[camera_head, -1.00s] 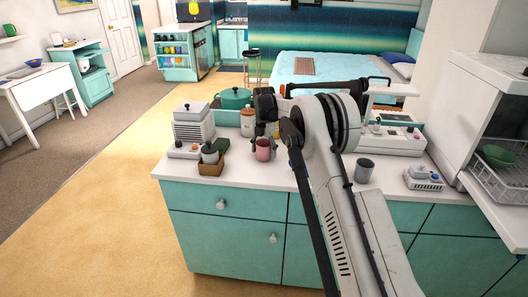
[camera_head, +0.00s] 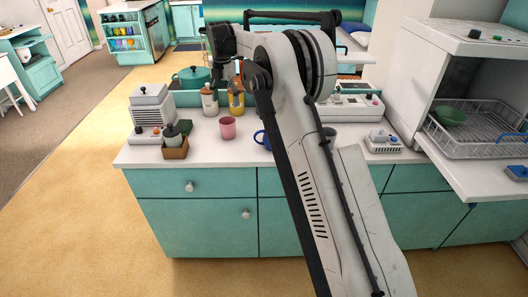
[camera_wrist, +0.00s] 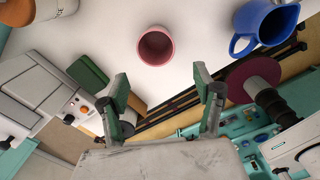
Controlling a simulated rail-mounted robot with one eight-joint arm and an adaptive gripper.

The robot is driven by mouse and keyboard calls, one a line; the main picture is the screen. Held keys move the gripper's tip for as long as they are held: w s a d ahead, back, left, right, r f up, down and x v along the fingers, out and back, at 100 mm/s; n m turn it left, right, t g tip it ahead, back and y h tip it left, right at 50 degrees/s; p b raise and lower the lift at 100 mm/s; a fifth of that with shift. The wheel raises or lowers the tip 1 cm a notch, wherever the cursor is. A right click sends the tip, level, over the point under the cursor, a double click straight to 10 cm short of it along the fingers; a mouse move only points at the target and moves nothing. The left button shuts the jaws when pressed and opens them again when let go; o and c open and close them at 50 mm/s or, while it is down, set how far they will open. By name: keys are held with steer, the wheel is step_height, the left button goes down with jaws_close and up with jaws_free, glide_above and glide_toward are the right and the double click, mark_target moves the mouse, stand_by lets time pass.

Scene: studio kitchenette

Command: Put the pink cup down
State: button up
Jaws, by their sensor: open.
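The pink cup (camera_head: 227,128) stands upright on the white countertop (camera_head: 205,151), near its front left part. In the wrist view, the cup (camera_wrist: 155,46) shows its round opening, beyond the fingertips and apart from them. My gripper (camera_wrist: 162,84) is open and empty, with its two green-padded fingers spread wide. In the head view it is raised above and behind the cup, and its fingers are hard to make out there.
A blue mug (camera_head: 262,138) stands just right of the cup, partly behind my arm. Bottles (camera_head: 209,101), a green pot (camera_head: 191,77), a brown box (camera_head: 175,149) with a grinder-like item, and a grey appliance (camera_head: 151,112) stand nearby. A dish rack (camera_head: 480,130) is at right.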

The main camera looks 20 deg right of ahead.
steer(key=s+r+m+t, duration=0.2)
steer(key=s+r+m, duration=0.5)
steer(key=s, duration=0.5)
steer(key=s+r+m+t, duration=0.1)
steer(key=s+r+m, duration=0.5)
steer(key=s+r, duration=0.45)
steer(key=s+f+m+t, duration=0.1)
steer(key=s+f+m, duration=0.3)
steer(key=s, duration=0.6)
steer(key=s+f+m+t, duration=0.1)
steer(key=s+f+m, duration=0.3)
steer(key=s, duration=0.6)
steer(key=s+f+m+t, duration=0.2)
steer(key=s+m, duration=0.3)
steer(key=s, duration=0.5)
steer(key=shift+s+f, duration=0.35)
steer(key=shift+f, duration=0.55)
